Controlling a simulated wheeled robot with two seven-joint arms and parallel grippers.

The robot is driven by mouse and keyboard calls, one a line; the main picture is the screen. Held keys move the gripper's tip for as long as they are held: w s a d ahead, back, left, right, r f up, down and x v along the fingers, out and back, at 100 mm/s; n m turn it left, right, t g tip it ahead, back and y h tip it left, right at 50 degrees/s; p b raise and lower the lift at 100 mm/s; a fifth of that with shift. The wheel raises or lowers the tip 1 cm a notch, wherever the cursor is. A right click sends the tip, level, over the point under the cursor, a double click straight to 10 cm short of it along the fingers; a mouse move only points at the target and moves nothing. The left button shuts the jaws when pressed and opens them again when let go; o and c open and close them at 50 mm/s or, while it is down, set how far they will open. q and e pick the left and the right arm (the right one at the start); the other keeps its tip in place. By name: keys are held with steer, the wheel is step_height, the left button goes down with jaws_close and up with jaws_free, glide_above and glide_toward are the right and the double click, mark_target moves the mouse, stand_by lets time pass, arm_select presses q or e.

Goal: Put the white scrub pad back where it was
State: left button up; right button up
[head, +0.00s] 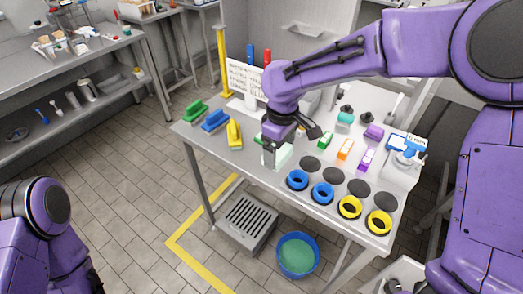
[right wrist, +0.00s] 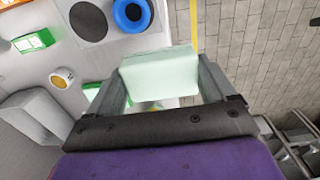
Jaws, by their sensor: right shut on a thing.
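My right gripper (head: 277,146) is over the left part of the steel table and shut on a pale, slightly greenish white block, the white scrub pad (head: 276,160). In the right wrist view the pad (right wrist: 160,72) sits between the two grey fingers of the gripper (right wrist: 163,88). Whether the pad touches the table is hard to tell. Green, blue and yellow brushes (head: 235,134) lie to the left of the gripper on the table. My left arm shows at the lower left, but its gripper is out of view.
Blue rings (head: 297,180) and yellow rings (head: 379,222) lie along the table's (head: 262,180) front right edge, beside dark round spots. Small green, orange and purple blocks (head: 345,149) stand behind them. A written sign (head: 243,78) stands at the back. A blue bucket (head: 297,255) is on the floor.

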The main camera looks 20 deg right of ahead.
steer(key=w+f, duration=0.2)
steer(key=w+f+p, duration=0.1)
steer(key=w+f, duration=0.1)
steer(key=w, duration=0.1)
steer(key=w+a+f+p, duration=0.1)
steer(key=w+f, duration=0.2)
steer(key=shift+w+f, duration=0.1)
steer(key=shift+w, duration=0.15)
step_height(320, 180, down, 2)
steer(key=shift+s+a+f+p, duration=0.1)
steer(key=shift+a+p, duration=0.05)
steer(key=shift+p, duration=0.15)
steer(key=shift+s+f, duration=0.1)
steer(key=shift+f, duration=0.3)
steer(key=shift+w+f, duration=0.2)
steer(key=shift+f, duration=0.1)
steer(key=o, duration=0.5)
steer(key=shift+f, duration=0.1)
steer(key=shift+o, duration=0.8)
steer(key=shift+s, duration=0.1)
arm_select(q)
step_height(320, 180, up, 3)
steer(key=shift+s+r, duration=0.15)
